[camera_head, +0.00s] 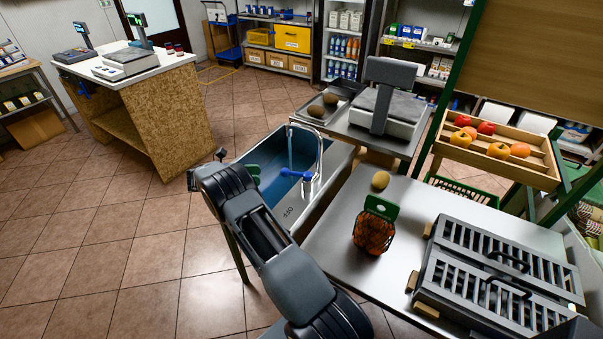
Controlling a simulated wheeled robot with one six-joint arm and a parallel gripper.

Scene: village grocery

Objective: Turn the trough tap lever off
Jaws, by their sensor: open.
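A metal trough (283,222) stands in the middle, with blue inside. A chrome gooseneck tap (321,150) rises at its right rim. Pale blue water (290,150) runs from the spout into the trough. The blue tap lever (296,174) sticks out to the left from low on the tap. My arm reaches up-left across the front of the trough. My gripper (206,167) is at its far end, dark, small and partly hidden by the arm. It appears open and empty, left of the trough and well apart from the lever.
A scale (388,105) stands behind the tap. Tiled floor (120,240) at left is clear.

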